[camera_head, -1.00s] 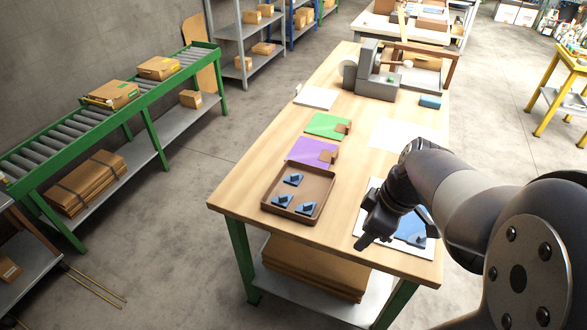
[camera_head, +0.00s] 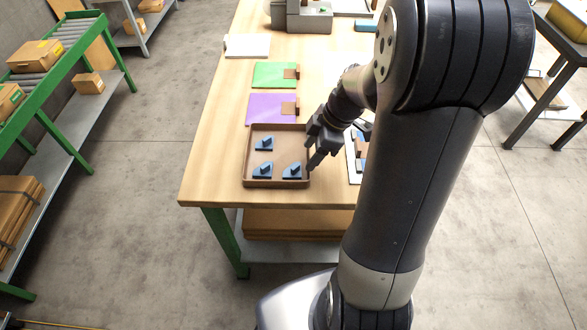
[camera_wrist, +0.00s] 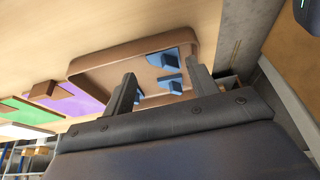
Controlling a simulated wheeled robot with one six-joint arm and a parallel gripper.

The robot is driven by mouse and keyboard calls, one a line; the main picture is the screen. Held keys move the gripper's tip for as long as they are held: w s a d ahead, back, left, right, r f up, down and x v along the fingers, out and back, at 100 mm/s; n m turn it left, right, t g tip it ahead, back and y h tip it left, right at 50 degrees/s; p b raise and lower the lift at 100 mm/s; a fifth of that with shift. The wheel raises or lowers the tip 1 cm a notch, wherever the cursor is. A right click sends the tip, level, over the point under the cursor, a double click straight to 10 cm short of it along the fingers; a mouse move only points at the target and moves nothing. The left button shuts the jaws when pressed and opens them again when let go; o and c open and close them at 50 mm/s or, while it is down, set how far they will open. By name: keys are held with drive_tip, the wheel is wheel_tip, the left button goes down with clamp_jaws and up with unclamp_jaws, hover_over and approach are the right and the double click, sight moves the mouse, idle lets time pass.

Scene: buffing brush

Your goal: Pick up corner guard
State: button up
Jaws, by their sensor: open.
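Three blue corner guards, each with a raised dark block, lie in a brown tray (camera_head: 247,158). One is at the back (camera_head: 264,143), one at the front left (camera_head: 262,170) and one at the front right (camera_head: 292,171). My gripper (camera_head: 312,157) is open and empty at the tray's right edge, above it, near the front-right guard. In the wrist view my two fingers (camera_wrist: 160,72) point over the tray (camera_wrist: 82,64).
Purple (camera_head: 262,108) and green (camera_head: 267,74) sheets with brown blocks lie behind the tray on the wooden table (camera_head: 222,140). A white sheet (camera_head: 352,165) with blue pieces is partly hidden behind my arm. A grey machine (camera_head: 305,17) stands at the back.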

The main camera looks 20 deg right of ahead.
sight(299, 168)
drive_tip(key=shift+a+x, duration=0.1)
drive_tip(key=shift+x, duration=1.25)
drive_tip(key=shift+a+x, duration=0.15)
drive_tip(key=shift+x, duration=1.2)
drive_tip(key=shift+s+r, duration=0.1)
drive_tip(key=shift+c, duration=0.4)
drive_tip(key=c, duration=0.6)
